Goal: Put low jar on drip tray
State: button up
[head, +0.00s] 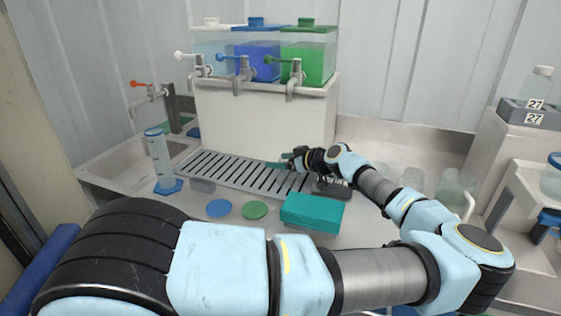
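The drip tray (213,171) is a grey slatted grate on the counter below the taps. My gripper (284,162) reaches in from the right, low over the right half of the tray and pointing left. A small teal-green piece shows at its tip; I cannot tell whether it is a finger or something held. The fingers are too small and dark to show whether they are open or shut. Clear glass vessels stand right of my arm: a shorter one (412,179) and a larger one with a handle (457,188). I cannot tell for sure which vessel is the low jar.
White, blue and green tanks (308,62) with taps stand on a cream block (262,115) behind the tray. A teal box (312,212), blue disc (218,208) and green disc (255,210) lie in front. A tall cylinder (159,158) and sink are left, a bottle rack (528,113) right.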

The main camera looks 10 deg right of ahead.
jog(key=shift+o, duration=1.2)
jog(key=shift+r, duration=0.1)
jog(key=shift+d+r, duration=0.1)
jog(key=shift+r, duration=0.05)
jog(key=b+v, duration=0.4)
jog(key=v, duration=0.8)
